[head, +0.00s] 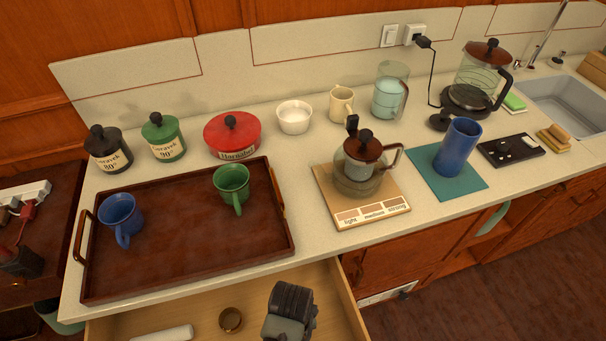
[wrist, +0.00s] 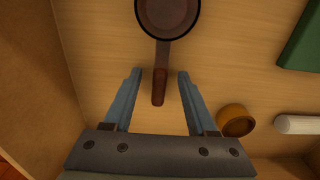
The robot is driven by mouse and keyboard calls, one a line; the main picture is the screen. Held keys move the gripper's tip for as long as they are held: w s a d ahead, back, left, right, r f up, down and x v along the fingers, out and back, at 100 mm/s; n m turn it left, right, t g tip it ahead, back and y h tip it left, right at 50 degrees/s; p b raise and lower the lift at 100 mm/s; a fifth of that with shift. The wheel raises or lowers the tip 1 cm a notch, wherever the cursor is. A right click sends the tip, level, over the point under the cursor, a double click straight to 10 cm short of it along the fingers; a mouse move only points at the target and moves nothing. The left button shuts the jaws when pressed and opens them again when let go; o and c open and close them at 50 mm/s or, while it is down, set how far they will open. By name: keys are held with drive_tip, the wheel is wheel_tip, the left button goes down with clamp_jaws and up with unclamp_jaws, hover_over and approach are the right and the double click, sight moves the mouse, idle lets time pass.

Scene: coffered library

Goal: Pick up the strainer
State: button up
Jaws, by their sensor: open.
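The strainer (wrist: 167,14) shows in the wrist view as a round, dark-rimmed bowl, cut off by the top edge. Its brown handle (wrist: 160,80) points down toward my gripper (wrist: 160,75). It lies in the open wooden drawer. My gripper is open, with one blue finger on each side of the handle's end and a visible gap on both sides. I cannot tell how high the fingers are above the drawer floor. In the head view, my gripper (head: 289,313) is over the drawer, and I cannot make out the strainer there.
The drawer (head: 338,300) also holds a small round wooden cup (wrist: 237,120), a white cylinder (wrist: 299,124) and a green item (wrist: 303,42). A drawer wall is close on the wrist view's left. Above the drawer, the counter bears a tray (head: 180,262) with two mugs.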

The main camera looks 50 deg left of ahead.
clamp_jaws()
drive_tip(key=shift+r, duration=0.1)
idle(0.3)
